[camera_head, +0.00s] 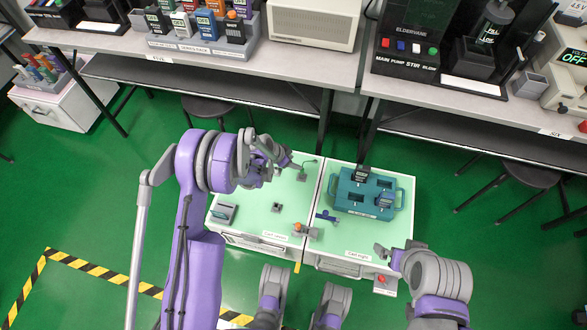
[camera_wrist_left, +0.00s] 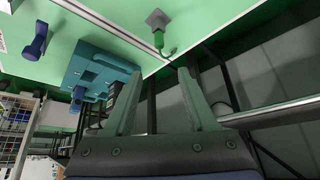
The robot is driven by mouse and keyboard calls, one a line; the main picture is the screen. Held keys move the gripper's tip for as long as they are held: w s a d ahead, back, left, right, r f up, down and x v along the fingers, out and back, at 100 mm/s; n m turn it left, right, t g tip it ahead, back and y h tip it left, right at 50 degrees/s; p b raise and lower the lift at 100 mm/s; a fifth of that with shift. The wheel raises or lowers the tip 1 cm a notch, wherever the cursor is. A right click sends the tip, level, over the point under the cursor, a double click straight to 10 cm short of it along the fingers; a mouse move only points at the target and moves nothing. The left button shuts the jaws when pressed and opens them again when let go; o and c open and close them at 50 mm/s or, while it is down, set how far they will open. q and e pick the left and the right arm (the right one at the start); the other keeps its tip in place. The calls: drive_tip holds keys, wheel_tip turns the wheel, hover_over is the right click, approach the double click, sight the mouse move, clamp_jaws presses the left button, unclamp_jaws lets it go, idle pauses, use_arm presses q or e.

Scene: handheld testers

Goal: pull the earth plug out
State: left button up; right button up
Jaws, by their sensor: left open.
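The earth plug (camera_wrist_left: 158,39) is a small green plug with a curved green lead, at a grey square socket base (camera_wrist_left: 157,18) on the pale green cart top. In the head view the base (camera_head: 302,177) lies near the back right of the left cart. My left gripper (camera_head: 286,163) is over that cart's back, close to the plug. In the left wrist view its two fingers (camera_wrist_left: 163,100) are apart and empty, with the plug ahead of the gap and not between them. My right gripper (camera_head: 385,252) is over the front right of the right cart; its jaws are too small to read.
A teal tray (camera_head: 347,209) with dark devices stands on the right cart. A blue piece (camera_head: 327,216) and an orange-topped grey piece (camera_head: 299,228) lie near the cart seam. Benches with testers line the back. Between these pieces the left cart top (camera_head: 255,215) has bare room.

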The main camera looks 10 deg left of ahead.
use_arm(q)
approach(302, 173)
drive_tip(key=w+f, duration=0.1)
drive_tip(key=w, duration=0.1)
drive_tip(key=shift+m, duration=0.3)
drive_tip(key=x, duration=0.3)
drive_tip(key=b+x, duration=0.1)
drive_tip(key=x, duration=0.3)
drive_tip(key=b+x, duration=0.1)
drive_tip(key=x, duration=0.3)
drive_tip(key=shift+s+d+r, duration=0.1)
drive_tip(key=shift+s+d, duration=0.1)
drive_tip(key=shift+d, duration=0.1)
clamp_jaws()
idle(1.0)
